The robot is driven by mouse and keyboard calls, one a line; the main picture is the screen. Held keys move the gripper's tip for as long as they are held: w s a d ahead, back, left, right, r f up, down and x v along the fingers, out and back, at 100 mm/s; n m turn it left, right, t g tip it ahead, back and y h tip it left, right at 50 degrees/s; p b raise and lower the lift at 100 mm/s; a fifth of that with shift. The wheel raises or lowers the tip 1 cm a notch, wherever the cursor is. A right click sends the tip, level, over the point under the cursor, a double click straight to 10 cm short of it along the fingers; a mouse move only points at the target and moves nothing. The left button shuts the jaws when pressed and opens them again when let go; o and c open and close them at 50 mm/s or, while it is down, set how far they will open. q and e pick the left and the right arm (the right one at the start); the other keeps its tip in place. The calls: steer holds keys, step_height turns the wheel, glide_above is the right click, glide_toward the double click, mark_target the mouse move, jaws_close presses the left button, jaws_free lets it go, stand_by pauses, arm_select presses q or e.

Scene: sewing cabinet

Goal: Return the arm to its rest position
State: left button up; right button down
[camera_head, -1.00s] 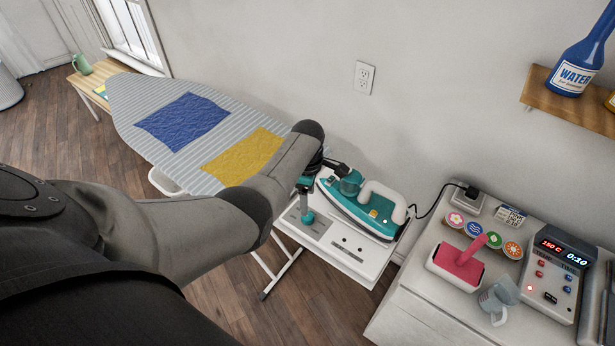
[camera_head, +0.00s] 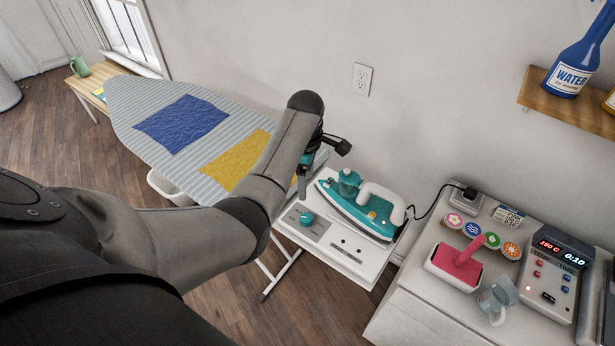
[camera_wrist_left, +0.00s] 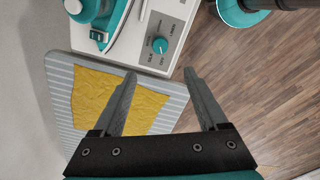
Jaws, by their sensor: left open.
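The teal and white iron (camera_head: 362,207) rests on a white stand (camera_head: 335,245) with a teal dial (camera_head: 306,218). The gripper is apart from both. My right gripper is not in view.
The striped ironing board (camera_head: 122,100) carries a blue cloth (camera_head: 181,122) and a yellow cloth (camera_head: 236,160). A shelf (camera_head: 590,115) holds a blue water bottle (camera_head: 580,55).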

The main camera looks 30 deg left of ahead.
arm_select(q)
steer(key=s+d+f+m+t+y, duration=0.1)
steer(key=s+d+f+m+t, duration=0.2)
steer(key=s+m, duration=0.9)
steer(key=s+d+r+m+h, duration=0.1)
steer(key=s+d+r+m, duration=0.3)
steer(key=s+m, duration=0.2)
steer(key=s+d+r+m, duration=0.3)
steer(key=s+d+m, duration=0.2)
steer(key=s+m, duration=0.15)
step_height(320, 180, down, 35)
steer(key=s+b, duration=0.2)
steer(key=b, duration=1)
steer(key=s+a+f+g+b, duration=0.1)
steer(key=s+f+b, duration=0.4)
steer(key=f, duration=0.7)
steer(key=s+a+f+g+b, duration=0.1)
steer(key=s+a+f+b, duration=0.1)
steer(key=s+f+b, duration=0.4)
steer(key=s+f, duration=0.4)
steer(key=f, duration=0.2)
steer(key=shift+s+f+b, duration=0.15)
steer(key=shift+f+b, duration=0.15)
